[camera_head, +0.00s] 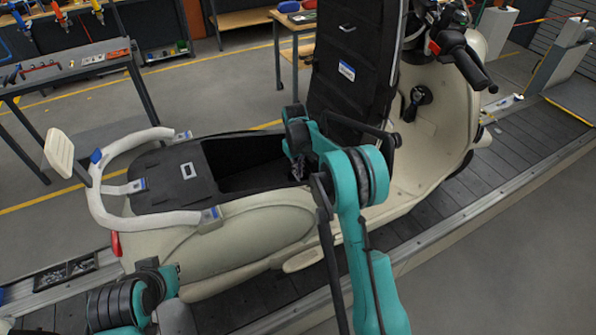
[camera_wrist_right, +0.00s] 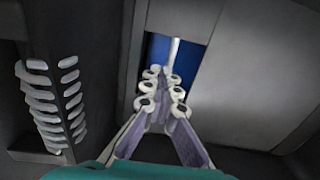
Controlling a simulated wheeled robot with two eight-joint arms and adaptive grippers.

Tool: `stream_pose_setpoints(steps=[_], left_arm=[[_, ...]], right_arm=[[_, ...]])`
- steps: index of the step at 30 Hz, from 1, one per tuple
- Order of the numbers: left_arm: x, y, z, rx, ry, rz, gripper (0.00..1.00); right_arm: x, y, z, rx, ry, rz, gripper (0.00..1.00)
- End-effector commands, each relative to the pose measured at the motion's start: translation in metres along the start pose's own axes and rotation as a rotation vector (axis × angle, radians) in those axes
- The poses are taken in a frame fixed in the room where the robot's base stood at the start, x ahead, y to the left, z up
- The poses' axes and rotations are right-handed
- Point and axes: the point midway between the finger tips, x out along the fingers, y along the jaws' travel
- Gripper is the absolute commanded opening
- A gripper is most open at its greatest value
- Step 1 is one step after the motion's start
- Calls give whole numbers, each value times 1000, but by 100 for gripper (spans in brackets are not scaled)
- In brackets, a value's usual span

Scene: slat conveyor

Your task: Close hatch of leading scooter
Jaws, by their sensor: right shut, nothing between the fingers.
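The cream scooter (camera_head: 255,225) stands on the slat conveyor. Its black hatch (camera_head: 345,65) is raised, standing nearly upright above the dark open compartment (camera_head: 240,155). My right gripper (camera_head: 298,168) is at the compartment's right end, low beside the base of the raised hatch, partly hidden by my own arm. In the right wrist view my right gripper (camera_wrist_right: 160,90) is shut and empty, its fingertips close together in front of grey panels and a blue strip. Whether it touches the hatch cannot be told. My left arm shows at the lower left; its gripper is not visible.
A white grab rail (camera_head: 95,195) curves around the scooter's rear. The handlebar (camera_head: 465,60) stands right of the hatch. A workbench (camera_head: 70,70) is behind at left. The conveyor (camera_head: 530,130) runs clear at right, with open floor at lower right.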

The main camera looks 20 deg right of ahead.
Motion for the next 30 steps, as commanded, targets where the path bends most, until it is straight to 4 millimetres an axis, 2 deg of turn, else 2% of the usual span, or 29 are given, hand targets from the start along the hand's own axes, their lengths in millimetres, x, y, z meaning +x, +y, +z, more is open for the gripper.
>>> stream_pose_setpoints(steps=[7,15,18,23,30], left_arm=[[-21,0,-15,0,0,0,0],[-24,0,-17,0,0,0,0],[-26,0,-18,0,0,0,0],[-27,0,-19,0,0,0,0],[-25,0,-18,0,0,0,0]], right_arm=[[-48,2,6,0,0,0,0],[-105,18,5,1,0,0,0],[-120,22,5,1,0,0,0],[-134,26,5,0,1,0,0],[-139,25,8,2,7,1,0]])
